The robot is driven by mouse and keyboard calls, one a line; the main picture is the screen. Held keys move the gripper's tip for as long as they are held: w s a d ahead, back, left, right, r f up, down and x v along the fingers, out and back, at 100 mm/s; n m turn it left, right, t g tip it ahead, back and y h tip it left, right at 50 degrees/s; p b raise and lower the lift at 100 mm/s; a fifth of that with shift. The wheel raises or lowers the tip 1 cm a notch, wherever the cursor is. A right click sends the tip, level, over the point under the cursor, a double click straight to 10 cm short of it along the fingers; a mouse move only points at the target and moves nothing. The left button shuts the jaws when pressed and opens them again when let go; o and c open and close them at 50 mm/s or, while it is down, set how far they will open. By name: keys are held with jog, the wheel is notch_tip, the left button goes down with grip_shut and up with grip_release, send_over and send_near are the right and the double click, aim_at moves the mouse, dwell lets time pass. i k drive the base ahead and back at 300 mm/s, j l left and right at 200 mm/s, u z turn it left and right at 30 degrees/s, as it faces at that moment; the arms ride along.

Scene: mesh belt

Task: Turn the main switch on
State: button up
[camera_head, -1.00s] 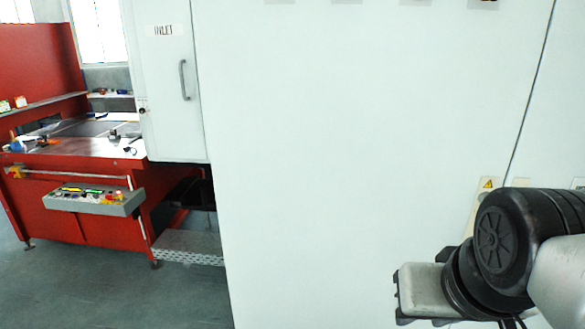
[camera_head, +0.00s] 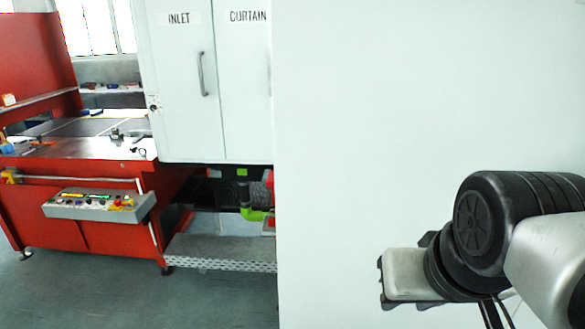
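I cannot make out a main switch in this view. A large plain white cabinet face (camera_head: 400,110) fills the middle and right. My arm reaches in from the lower right in front of it. My gripper (camera_head: 392,277) shows as a grey block with dark edges at the arm's end; its fingers cannot be made out, nor whether it is open or shut. Nothing is seen held in it. A grey control box (camera_head: 100,206) with coloured buttons is mounted on the front of the red machine (camera_head: 100,236) at the left, far from my gripper.
White doors labelled INLET (camera_head: 178,70) and CURTAIN (camera_head: 245,70) stand beyond the cabinet's left edge. Below them are a green pipe (camera_head: 252,214) and a perforated metal step (camera_head: 222,264). Grey floor (camera_head: 90,295) is clear at the lower left.

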aim_at(269, 181)
jog(key=i+j, duration=0.1)
jog(key=j, duration=0.3)
jog(key=i+j, duration=0.1)
jog(key=j, duration=0.25)
jog(key=i+j, duration=0.1)
jog(key=j, duration=0.3)
jog(key=i+j+u, duration=0.45)
jog(key=u, duration=0.15)
jog(key=i+j+u, duration=0.35)
jog(key=k+l, duration=0.05)
jog(key=l, duration=0.05)
